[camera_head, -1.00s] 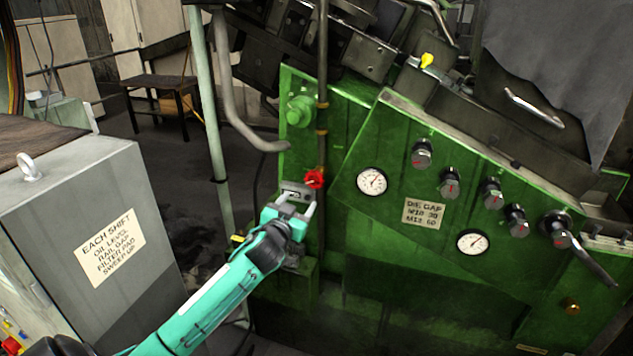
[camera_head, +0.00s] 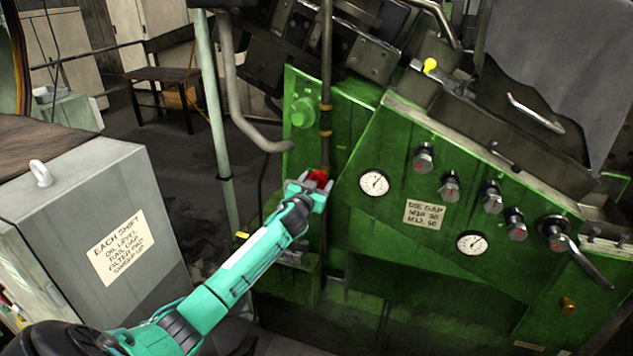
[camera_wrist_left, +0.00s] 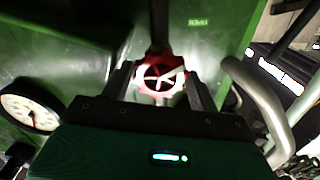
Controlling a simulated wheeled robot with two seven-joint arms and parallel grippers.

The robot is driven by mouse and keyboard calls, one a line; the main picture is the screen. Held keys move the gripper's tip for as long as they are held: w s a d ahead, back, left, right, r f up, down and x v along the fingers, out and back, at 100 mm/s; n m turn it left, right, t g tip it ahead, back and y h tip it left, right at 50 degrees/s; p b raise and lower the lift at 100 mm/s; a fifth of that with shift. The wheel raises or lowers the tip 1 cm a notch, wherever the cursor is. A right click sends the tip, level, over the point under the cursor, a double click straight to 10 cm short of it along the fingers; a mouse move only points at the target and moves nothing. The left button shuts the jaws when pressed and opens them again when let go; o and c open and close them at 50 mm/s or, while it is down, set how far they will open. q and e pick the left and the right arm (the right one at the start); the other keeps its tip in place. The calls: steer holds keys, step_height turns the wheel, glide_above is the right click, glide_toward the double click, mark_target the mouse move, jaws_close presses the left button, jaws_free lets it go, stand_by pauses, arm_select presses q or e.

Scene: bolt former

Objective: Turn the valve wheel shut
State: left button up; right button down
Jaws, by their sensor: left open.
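The red valve wheel (camera_head: 318,178) sits on a thin vertical pipe at the front of the green machine. In the head view my left gripper (camera_head: 312,187) is right at the wheel and hides part of it. In the left wrist view the spoked wheel (camera_wrist_left: 160,78) shows between the two fingers of my left gripper (camera_wrist_left: 158,88), one on each side. The fingers are open. I cannot tell whether they touch the rim. My right gripper is in neither view.
The green machine's sloped panel (camera_head: 420,255) with gauges and knobs is to the right. A grey bent pipe (camera_head: 240,110) and a pale post (camera_head: 212,120) stand left of the wheel. A grey cabinet (camera_head: 165,245) with a sign is at the left.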

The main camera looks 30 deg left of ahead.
arm_select(q)
steer(key=c, duration=0.7)
